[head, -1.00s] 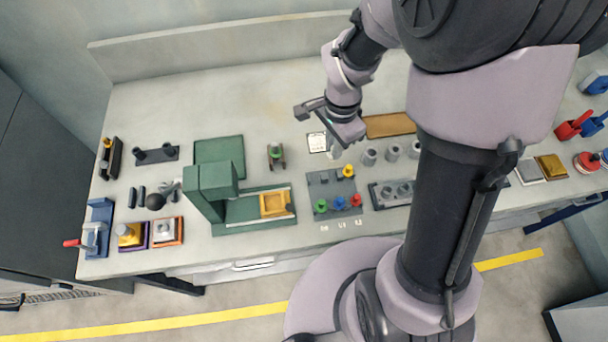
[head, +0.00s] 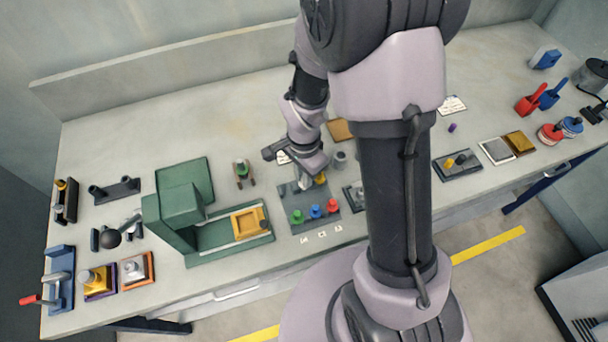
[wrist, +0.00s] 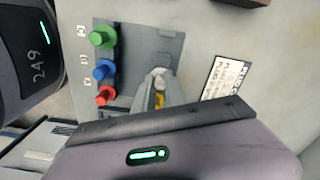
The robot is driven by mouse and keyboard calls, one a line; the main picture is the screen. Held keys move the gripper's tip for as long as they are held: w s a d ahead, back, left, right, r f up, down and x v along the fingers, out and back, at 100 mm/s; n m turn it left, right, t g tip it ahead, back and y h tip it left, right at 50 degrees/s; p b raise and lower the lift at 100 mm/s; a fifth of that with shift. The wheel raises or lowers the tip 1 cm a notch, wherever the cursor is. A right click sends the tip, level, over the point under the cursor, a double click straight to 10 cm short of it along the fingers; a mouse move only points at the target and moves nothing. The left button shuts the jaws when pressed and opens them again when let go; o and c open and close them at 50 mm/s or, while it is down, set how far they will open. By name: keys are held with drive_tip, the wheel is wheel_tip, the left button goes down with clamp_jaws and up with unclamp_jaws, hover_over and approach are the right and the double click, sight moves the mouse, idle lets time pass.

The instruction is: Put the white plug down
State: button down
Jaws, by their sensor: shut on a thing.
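My gripper (wrist: 160,88) is shut on the white plug (wrist: 157,73), whose pale top shows between the fingers in the wrist view. In the head view my gripper (head: 299,183) points down over the back part of the grey plug board (head: 290,223); the plug is too small to make out there. Green (head: 298,216), blue (head: 316,211) and red (head: 333,205) plugs stand in a row along the board's front. A yellow plug (head: 321,178) stands at its back right, close beside my gripper. I cannot tell whether the white plug touches the board.
A printed card (wrist: 226,77) lies behind the board. A green press-like fixture (head: 180,210) stands to the left, with a small green-topped part (head: 242,170) between. Grey cylinders (head: 339,160) stand to the right, partly hidden by my arm. Small letter labels (head: 322,234) lie in front.

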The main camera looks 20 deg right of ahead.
drive_tip(key=c, duration=1.4)
unclamp_jaws()
drive_tip(key=shift+f, duration=0.1)
wheel_tip(320, 180, up, 20)
drive_tip(key=s+n+t+p, duration=0.2)
drive_tip(key=p, duration=0.3)
drive_tip(key=s+a+r+n+t+y, duration=0.2)
drive_tip(key=s+a+r+n+t, duration=0.1)
drive_tip(key=s+r+n, duration=0.4)
drive_tip(key=s+a+r, duration=0.1)
drive_tip(key=s+r, duration=0.2)
drive_tip(key=r, duration=0.1)
drive_tip(key=shift+s+t, duration=0.4)
